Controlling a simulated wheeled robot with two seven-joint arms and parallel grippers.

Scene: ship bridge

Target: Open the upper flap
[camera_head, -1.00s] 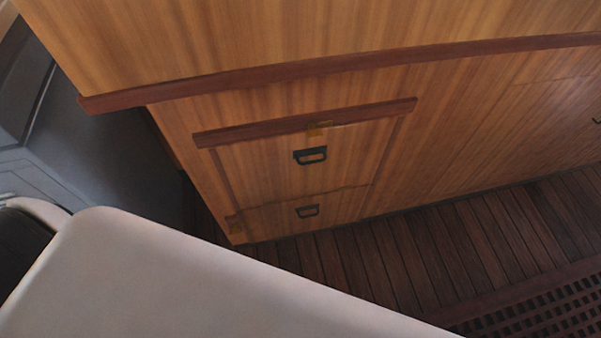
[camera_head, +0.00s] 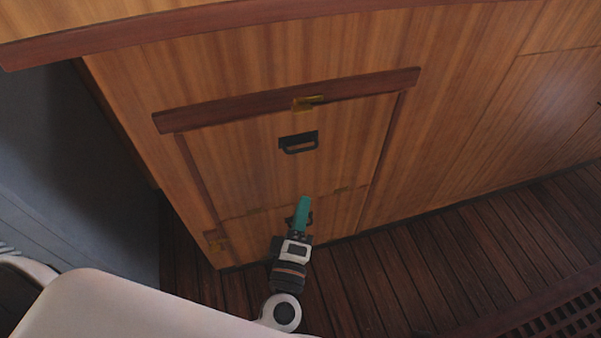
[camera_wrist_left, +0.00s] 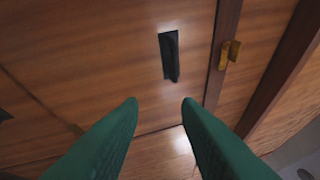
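The upper flap (camera_head: 235,168) is a wooden panel, closed flush in the cabinet front. It has a black handle (camera_head: 298,143) and a brass latch (camera_head: 309,102) at its top edge. In the left wrist view the handle (camera_wrist_left: 169,56) lies ahead of the fingertips, with the latch (camera_wrist_left: 230,54) to its right. My left gripper (camera_head: 304,199) is below the upper handle, in front of the lower flap (camera_head: 341,208), and largely hides that flap's handle. In the left wrist view its green fingers (camera_wrist_left: 160,101) are spread with nothing between them. My right gripper is not in view.
A dark red-brown rail (camera_head: 290,98) runs above the flap, and a protruding counter edge (camera_head: 200,22) lies higher up. The plank floor (camera_head: 400,283) is clear, with a grating (camera_head: 545,315) at right.

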